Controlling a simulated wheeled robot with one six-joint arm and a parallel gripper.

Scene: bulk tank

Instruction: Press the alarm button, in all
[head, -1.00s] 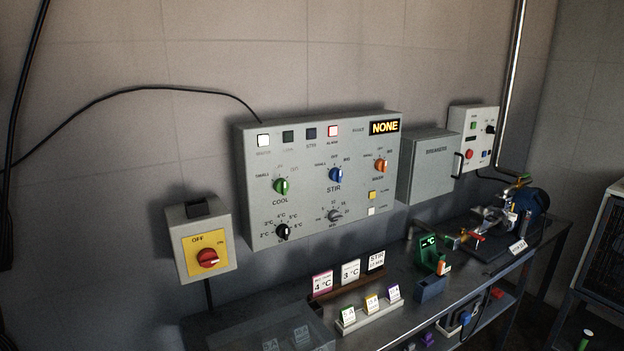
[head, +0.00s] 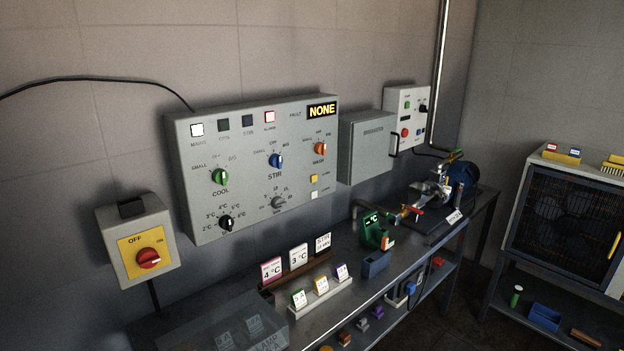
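The grey control panel (head: 190,165) hangs on the wall left of centre. A yellow square button (head: 313,178) and a white square button (head: 314,195) sit one above the other at its lower right; their labels are too small to read surely. A red-framed lamp (head: 269,117), labelled ALARM, is on the top row and looks lit. The fault display (head: 322,110) reads NONE. The panel also carries a green COOL knob (head: 220,177), a blue STIR knob (head: 276,160), an orange WASH knob (head: 320,148) and black and grey dials. My gripper is not in view.
A yellow switch box with a red knob (head: 149,258) is left of the panel. A closed breaker box (head: 363,150) and small control box (head: 404,105) are to the right. The bench (head: 340,318) below holds cards, a green gauge (head: 372,229) and a pump. A shelf unit (head: 530,262) stands right.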

